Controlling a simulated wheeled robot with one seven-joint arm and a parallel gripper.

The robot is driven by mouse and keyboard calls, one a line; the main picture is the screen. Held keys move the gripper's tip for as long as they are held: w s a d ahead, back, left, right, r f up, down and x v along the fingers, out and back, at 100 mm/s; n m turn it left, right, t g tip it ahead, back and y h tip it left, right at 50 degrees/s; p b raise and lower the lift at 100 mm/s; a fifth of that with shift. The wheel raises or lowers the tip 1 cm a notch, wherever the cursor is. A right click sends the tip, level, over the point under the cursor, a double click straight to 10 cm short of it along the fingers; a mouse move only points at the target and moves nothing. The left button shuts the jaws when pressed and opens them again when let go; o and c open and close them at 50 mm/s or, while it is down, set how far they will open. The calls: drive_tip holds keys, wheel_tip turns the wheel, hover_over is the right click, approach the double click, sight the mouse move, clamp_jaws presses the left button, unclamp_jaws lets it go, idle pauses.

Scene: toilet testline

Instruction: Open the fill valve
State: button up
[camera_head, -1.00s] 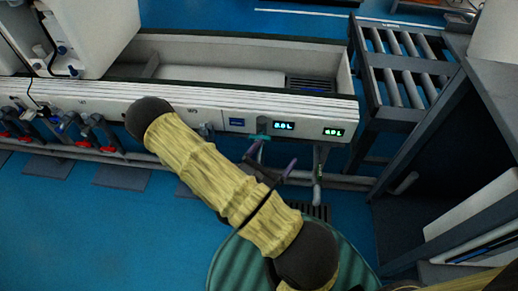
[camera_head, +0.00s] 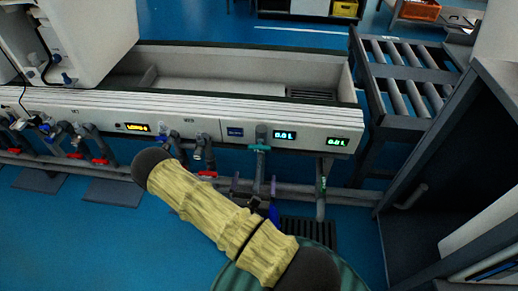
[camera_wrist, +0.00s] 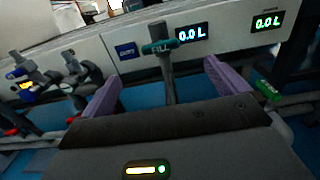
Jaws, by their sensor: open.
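The fill valve has a teal handle marked FILL (camera_wrist: 159,47) on a grey vertical pipe (camera_wrist: 168,85); the handle also shows in the head view (camera_head: 259,147), lying crosswise on the front of the white trough panel. My gripper (camera_wrist: 167,88) is open, with one purple finger to the left and one to the right of the pipe, seen from the wrist. Its fingertips are below the handle and nothing is held. In the head view my gripper (camera_head: 254,186) is in front of and below the handle, partly hidden by my arm.
Other pipes with red handles (camera_head: 207,173) are to the left. A roller conveyor (camera_head: 405,85) and a dark cabinet (camera_head: 440,175) stand on the right. Blue floor is free in front.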

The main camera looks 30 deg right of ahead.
drive_tip(key=b, duration=0.5)
approach(259, 149)
drive_tip(key=x, duration=0.2)
drive_tip(key=shift+w+d+f, duration=0.2)
drive_tip(key=shift+w+f, duration=0.1)
drive_tip(key=shift+w, duration=0.05)
drive_tip(key=b+x, duration=0.5)
drive_tip(key=b, duration=0.1)
drive_tip(key=shift+d+b, duration=0.1)
drive_tip(key=shift+b, duration=0.3)
drive_tip(key=shift+r+b+x, duration=0.1)
drive_tip(key=shift+b+x, duration=0.1)
drive_tip(key=shift+x, duration=0.55)
drive_tip(key=shift+r+b+x, duration=0.15)
drive_tip(key=shift+b+x, duration=0.05)
drive_tip(key=shift+x, duration=0.6)
drive_tip(key=c, duration=1)
